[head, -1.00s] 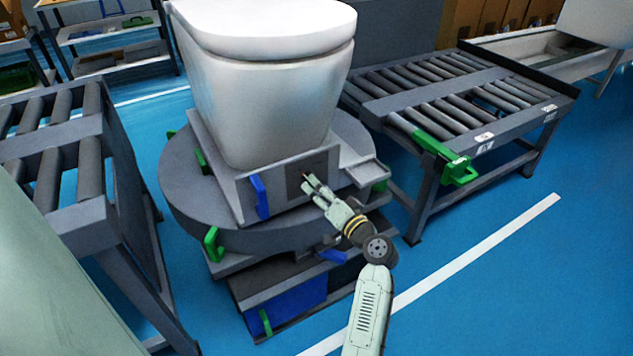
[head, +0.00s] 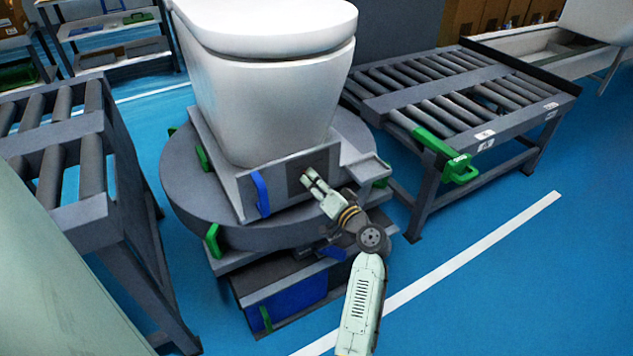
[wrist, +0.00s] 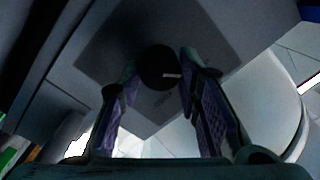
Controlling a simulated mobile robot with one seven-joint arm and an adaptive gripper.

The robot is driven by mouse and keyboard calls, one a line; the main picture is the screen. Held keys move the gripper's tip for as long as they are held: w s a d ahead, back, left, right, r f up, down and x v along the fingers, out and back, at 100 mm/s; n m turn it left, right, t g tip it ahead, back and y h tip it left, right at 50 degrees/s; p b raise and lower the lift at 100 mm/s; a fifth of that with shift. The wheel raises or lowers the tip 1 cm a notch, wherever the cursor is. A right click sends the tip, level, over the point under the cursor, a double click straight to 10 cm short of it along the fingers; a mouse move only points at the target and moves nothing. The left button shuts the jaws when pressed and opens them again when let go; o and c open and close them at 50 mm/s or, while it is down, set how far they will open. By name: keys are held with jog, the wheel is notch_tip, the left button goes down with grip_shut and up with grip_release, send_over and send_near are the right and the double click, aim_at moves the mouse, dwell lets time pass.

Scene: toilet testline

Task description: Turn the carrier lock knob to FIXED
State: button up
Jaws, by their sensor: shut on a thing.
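The carrier lock knob (wrist: 157,68) is a dark round knob with a light pointer mark, on a darker square plate (wrist: 110,50) on the carrier's front face. In the wrist view my gripper (wrist: 158,82) has one finger on each side of the knob, shut on it. The lettering on the plate is too dim to read. In the head view my gripper (head: 308,178) reaches the plate on the grey carrier (head: 235,195), and it hides the knob there. A white toilet (head: 265,95) stands on the carrier.
The carrier rests on a round grey turntable (head: 185,195). A blue handle (head: 261,193) stands left of the plate. A roller conveyor (head: 450,95) with a green clamp (head: 450,160) is at the right, another (head: 60,160) at the left. Blue floor (head: 480,290) is open at front right.

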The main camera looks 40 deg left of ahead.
jog(key=c, duration=0.4)
jog(key=shift+m, duration=0.3)
jog(key=shift+s+f+m+t+p, duration=0.2)
jog(key=shift+m+p, duration=1.05)
jog(key=shift+m, duration=2.7)
jog(key=shift+w+r+m+t+p, duration=0.1)
jog(key=shift+m+t+p, duration=0.7)
jog(key=shift+m, duration=3.15)
jog(key=shift+f+g+p, duration=0.1)
jog(key=shift+g+p, duration=0.3)
jog(key=shift+p, duration=0.05)
jog(key=o, duration=1.2)
jog(key=shift+c, duration=0.2)
